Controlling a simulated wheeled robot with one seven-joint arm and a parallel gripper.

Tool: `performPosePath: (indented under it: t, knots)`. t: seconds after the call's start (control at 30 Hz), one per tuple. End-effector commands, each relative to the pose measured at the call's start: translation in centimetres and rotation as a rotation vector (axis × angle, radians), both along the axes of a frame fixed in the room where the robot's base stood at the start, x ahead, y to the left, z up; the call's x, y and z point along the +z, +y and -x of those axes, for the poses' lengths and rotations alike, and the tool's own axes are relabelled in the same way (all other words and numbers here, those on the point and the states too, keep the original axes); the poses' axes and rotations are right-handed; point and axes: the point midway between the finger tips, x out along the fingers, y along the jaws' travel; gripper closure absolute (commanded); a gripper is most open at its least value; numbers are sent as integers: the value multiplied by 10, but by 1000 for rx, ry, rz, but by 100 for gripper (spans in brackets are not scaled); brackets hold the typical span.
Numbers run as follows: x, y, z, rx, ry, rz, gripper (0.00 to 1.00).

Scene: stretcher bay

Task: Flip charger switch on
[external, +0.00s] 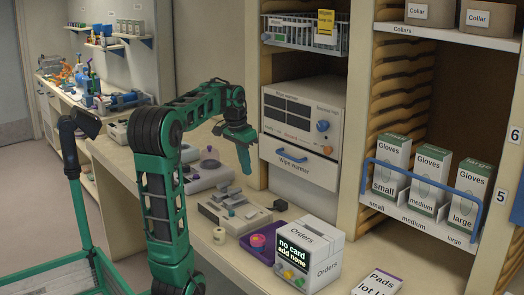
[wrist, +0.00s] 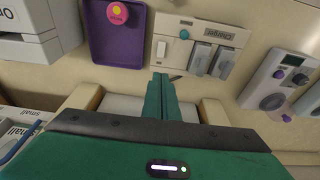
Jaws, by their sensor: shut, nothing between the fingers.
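The charger, a beige box with an upside-down label in the wrist view (wrist: 202,27), lies on the counter; it also shows in the external view (external: 236,222). In the external view my gripper (external: 247,170) hangs above the counter, behind the charger. Contact is not clear.
A purple tray (external: 262,254) with a pink round thing and the white Orders box (external: 319,264) stand beside the charger. A grey device with knobs (wrist: 276,92) lies on its other side.

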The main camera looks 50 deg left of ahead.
Motion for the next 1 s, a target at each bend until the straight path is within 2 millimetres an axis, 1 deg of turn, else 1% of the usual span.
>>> performPosePath:
  t: [0.03, 0.13, 0.5, 0.63, 0.77, 1.0]
  knots:
    - [-8, 0, 1, 1, 2, 2, 100]
    - [-16, 0, 0, 0, 1, 0, 100]
    - [-18, -1, 0, -1, 1, 0, 100]
    - [-25, -1, -1, -1, 3, 2, 100]
    - [-42, -1, -4, 0, 4, 2, 100]
    - [-85, -1, -13, -1, 5, 3, 100]
